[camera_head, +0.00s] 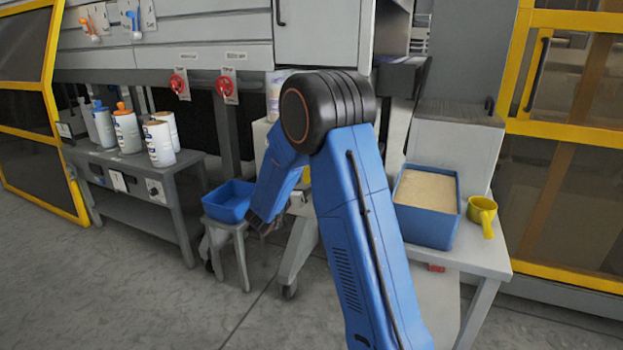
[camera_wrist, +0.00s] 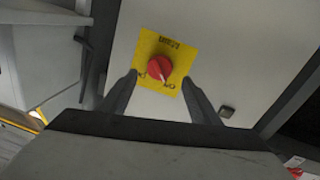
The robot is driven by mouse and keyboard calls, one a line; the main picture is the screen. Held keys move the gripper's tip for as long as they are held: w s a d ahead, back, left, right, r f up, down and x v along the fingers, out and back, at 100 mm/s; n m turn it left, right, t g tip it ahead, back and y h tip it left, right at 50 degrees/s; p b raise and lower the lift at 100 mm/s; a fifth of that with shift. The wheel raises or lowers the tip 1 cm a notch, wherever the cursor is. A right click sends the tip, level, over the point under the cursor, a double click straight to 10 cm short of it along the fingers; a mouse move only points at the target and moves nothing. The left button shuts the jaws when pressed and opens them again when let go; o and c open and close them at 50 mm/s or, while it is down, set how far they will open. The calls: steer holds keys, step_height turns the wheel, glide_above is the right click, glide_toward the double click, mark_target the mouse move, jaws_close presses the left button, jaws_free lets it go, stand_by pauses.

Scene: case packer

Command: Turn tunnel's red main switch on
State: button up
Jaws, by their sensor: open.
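The red rotary switch (camera_wrist: 159,66) sits on a yellow plate (camera_wrist: 172,46) on a pale panel in the wrist view. The plate's lettering appears upside down, and I cannot tell which mark the knob points to. My gripper (camera_wrist: 160,78) is open, with one dark finger to each side of the knob, close to the plate's lower corners. I see no finger closed on the knob, and cannot tell whether they touch the panel. In the head view the switch does not show, and my blue arm hides part of the machine.
Two red handles (camera_head: 179,84) (camera_head: 226,86) hang on the machine's front. A bench (camera_head: 130,160) with several bottles stands left. A blue bin (camera_head: 228,201) sits on a stool. Right of my arm are a blue box (camera_head: 428,229) and yellow scoop (camera_head: 482,213). The left floor is clear.

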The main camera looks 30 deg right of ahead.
steer(key=shift+x, duration=2.65)
steer(key=c, duration=1.1)
steer(key=shift+o, duration=0.2)
steer(key=shift+m, duration=0.4)
steer(key=shift+s+d+m+t+y, duration=0.1)
steer(key=shift+m+y, duration=0.15)
steer(key=shift+m, duration=2.45)
steer(key=shift+s+m+t+y, duration=0.1)
steer(key=shift+m+y, duration=0.2)
steer(key=shift+m, duration=2.4)
steer(key=shift+d+m+t+y, duration=0.1)
steer(key=shift+m+y, duration=0.15)
steer(key=shift+m, duration=2.45)
